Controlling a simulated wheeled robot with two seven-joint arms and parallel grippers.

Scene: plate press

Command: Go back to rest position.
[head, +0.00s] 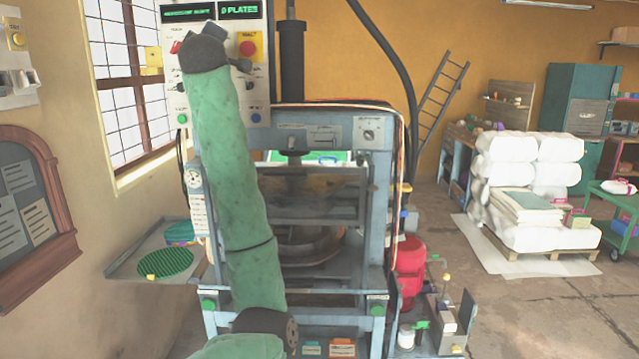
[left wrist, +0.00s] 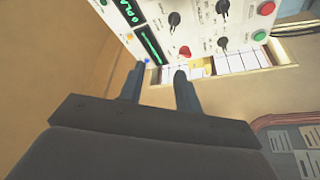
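My left arm, in a green sleeve, rises through the middle of the head view to the control panel (head: 256,100). Its dark wrist end covers part of the panel's upper left; the fingers are hard to make out there. In the left wrist view my left gripper (left wrist: 160,69) has its two dark fingers apart, with nothing between them. Beyond the fingertips are the panel (left wrist: 195,35) with knobs and green displays. I cannot tell whether they touch it. My right gripper is in neither view.
The press (head: 325,135) stands behind my arm, its lower middle partly hidden. A side tray (head: 125,268) with green round plates (head: 165,263) is at left. A red tank (head: 409,270) stands right of the press. White sacks (head: 505,147) are stacked farther right, with open floor before them.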

